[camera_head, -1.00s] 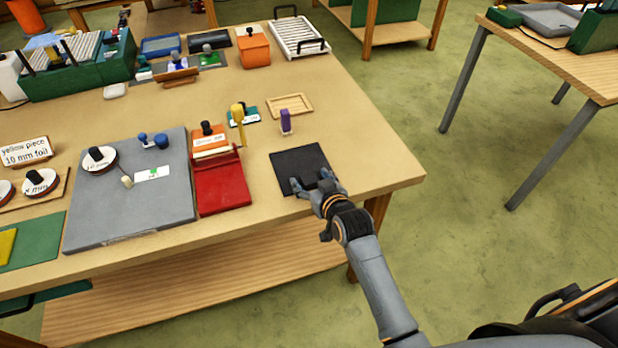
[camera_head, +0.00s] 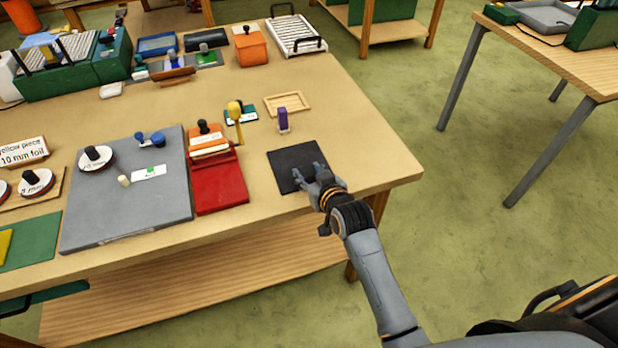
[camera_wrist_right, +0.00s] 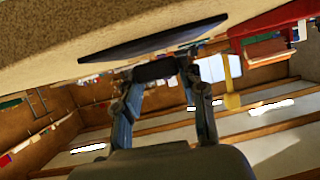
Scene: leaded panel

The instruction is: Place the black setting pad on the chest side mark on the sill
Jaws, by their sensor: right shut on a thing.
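The black setting pad (camera_head: 290,160) is a flat dark square near the front right corner of the wooden bench. My right gripper (camera_head: 307,178) is over its near right part. In the right wrist view the pad shows edge-on as a dark slab (camera_wrist_right: 150,42) close to the bench top. There my right gripper (camera_wrist_right: 157,72) is shut on a dark knob-like block against the pad, apparently its grip. The head view does not show clearly whether the pad touches the bench. My left gripper is out of view. I cannot make out a chest side mark or the sill.
A red tray-like stand (camera_head: 218,185) and a purple-topped piece (camera_head: 283,118) are left of and behind the pad. A grey board (camera_head: 125,205) lies farther left. A shallow wooden tray (camera_head: 288,103) is behind. The bench (camera_head: 375,150) is clear right of the pad.

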